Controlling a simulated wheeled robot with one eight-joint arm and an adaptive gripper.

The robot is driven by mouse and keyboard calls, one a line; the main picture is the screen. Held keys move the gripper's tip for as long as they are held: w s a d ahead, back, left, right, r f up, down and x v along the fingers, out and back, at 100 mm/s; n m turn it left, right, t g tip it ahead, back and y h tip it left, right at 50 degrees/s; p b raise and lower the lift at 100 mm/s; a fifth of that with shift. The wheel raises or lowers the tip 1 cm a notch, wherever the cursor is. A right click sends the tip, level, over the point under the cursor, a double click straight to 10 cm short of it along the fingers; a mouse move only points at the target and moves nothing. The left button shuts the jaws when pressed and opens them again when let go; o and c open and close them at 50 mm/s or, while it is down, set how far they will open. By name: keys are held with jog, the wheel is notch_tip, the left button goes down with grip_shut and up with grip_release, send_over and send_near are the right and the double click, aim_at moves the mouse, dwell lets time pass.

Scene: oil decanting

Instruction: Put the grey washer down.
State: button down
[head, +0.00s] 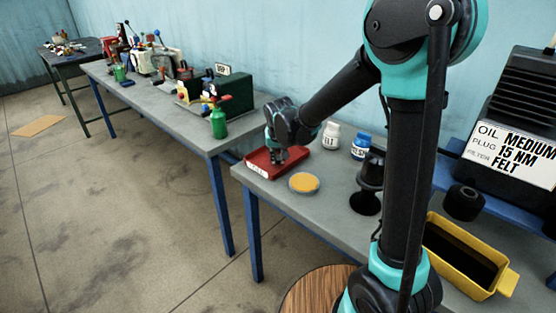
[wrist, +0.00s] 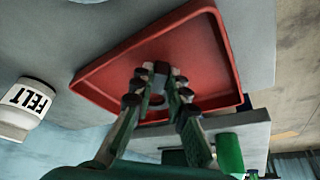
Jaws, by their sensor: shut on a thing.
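My gripper (head: 278,154) is low over the red tray (head: 256,164) at the workbench's left end. In the wrist view its fingers (wrist: 160,72) point into the red tray (wrist: 218,50) and close together at the tips. A small dark grey piece between the tips, which I take for the grey washer (wrist: 161,68), is mostly hidden by the fingers. I cannot tell whether it touches the tray floor. A small round shape (wrist: 156,100) shows between the fingers, too unclear to name. The head view does not show the washer.
A round dish with an orange-yellow top (head: 304,183) stands right of the tray. A white FELT jar (head: 331,136) and a blue jar (head: 361,146) stand behind. A yellow bin (head: 508,284) and a signed dark machine (head: 515,100) are at right. A second bench (head: 165,100) is at left.

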jog(key=shift+f, duration=0.35)
jog(key=c, duration=1.5)
grip_release()
jog(key=shift+f, duration=0.1)
jog(key=v, duration=1.2)
jog(key=shift+s, duration=0.1)
